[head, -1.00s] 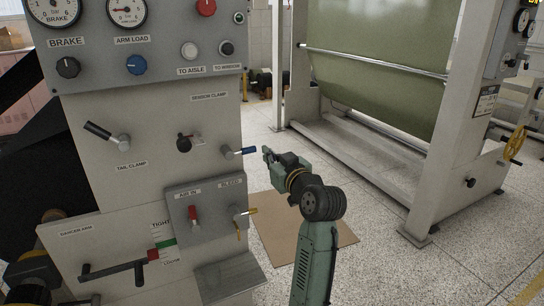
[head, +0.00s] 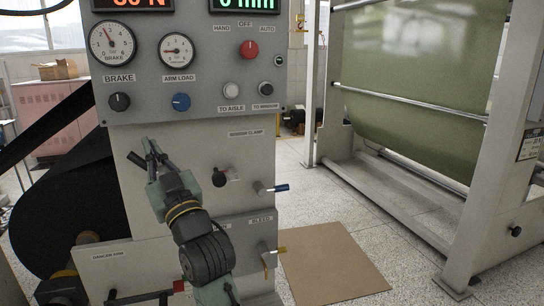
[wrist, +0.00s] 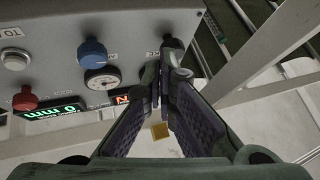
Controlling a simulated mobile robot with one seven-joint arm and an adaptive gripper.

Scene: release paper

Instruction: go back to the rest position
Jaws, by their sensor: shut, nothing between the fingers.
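My gripper (head: 152,158) is in front of the control cabinet's pale front panel, below the black and blue knobs, near the tail clamp lever (head: 137,159). Its fingers are together with nothing between them. In the wrist view my gripper (wrist: 166,82) points past the edge of the grey control panel (wrist: 70,25), with a blue knob (wrist: 92,52) and a gauge beside it. The tail clamp label and part of the lower panel are hidden behind my arm.
A black roll (head: 65,210) stands at left. A green web machine (head: 410,80) stands at right. A brown sheet (head: 330,265) lies on the open floor.

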